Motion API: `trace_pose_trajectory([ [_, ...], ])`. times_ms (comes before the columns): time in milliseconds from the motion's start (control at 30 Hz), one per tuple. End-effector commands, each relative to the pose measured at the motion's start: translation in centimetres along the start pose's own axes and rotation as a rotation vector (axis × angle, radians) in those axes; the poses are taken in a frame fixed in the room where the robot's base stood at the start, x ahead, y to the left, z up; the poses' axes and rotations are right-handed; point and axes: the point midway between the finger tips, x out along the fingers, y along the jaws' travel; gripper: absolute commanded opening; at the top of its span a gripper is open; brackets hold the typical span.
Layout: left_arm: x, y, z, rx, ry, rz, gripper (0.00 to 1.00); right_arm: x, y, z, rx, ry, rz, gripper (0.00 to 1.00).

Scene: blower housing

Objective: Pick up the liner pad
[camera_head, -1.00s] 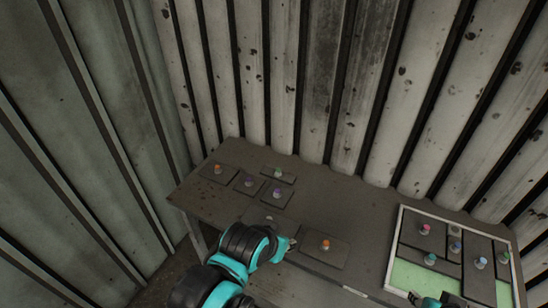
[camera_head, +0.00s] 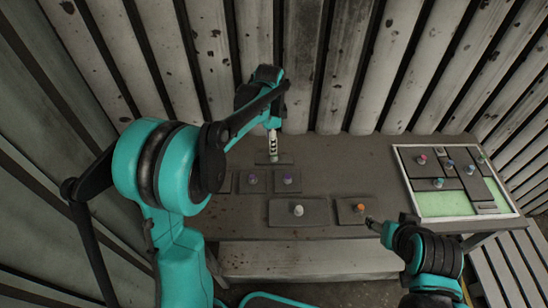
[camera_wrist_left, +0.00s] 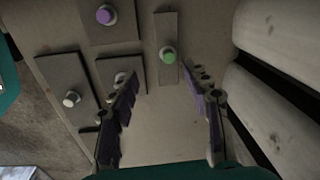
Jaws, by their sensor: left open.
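Several flat dark pads with coloured knobs lie on the table; none is marked as the liner pad, so I cannot tell which one it is. My left gripper (camera_head: 272,143) is open above a narrow pad at the table's back. In the left wrist view that pad (camera_wrist_left: 166,32) has a green knob (camera_wrist_left: 168,56), which lies ahead of and between the spread fingers (camera_wrist_left: 165,88). No contact shows. My right gripper (camera_head: 374,224) is near the orange-knobbed pad (camera_head: 347,218); its jaws are too small to read.
Two purple-knobbed pads (camera_head: 289,189) and a larger white-knobbed pad (camera_head: 280,215) lie in front. A white-rimmed tray (camera_head: 402,172) with a green floor holds several knobbed pieces at right. Corrugated wall (camera_head: 305,70) stands close behind. Table between the back pad and tray is clear.

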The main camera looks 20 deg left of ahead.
Motion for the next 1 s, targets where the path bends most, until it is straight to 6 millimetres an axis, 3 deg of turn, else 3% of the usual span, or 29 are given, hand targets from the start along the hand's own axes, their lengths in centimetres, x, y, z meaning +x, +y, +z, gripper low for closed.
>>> trace_pose_trajectory([
  [100,1.9,-1.4,-0.7,0.091,-0.016,0.04,0.48,-0.2,0.0,-0.2,0.0,0.0,0.0,0.62],
  [233,3.2,-2.0,-0.9,0.138,-0.023,0.061,0.48,-0.2,0.0,-0.1,0.0,0.0,0.0,0.62],
  [567,6.7,-1.8,-0.9,0.146,-0.024,0.064,0.48,0.7,0.0,0.5,0.0,0.0,0.0,0.62],
  [800,10.3,-1.6,-1.0,0.145,-0.023,0.064,0.48,1.9,0.0,1.4,0.0,0.0,0.0,0.62],
  [1000,10.9,-1.6,-1.0,0.145,-0.023,0.064,0.48,1.9,0.0,1.4,0.0,0.0,0.0,0.62],
])
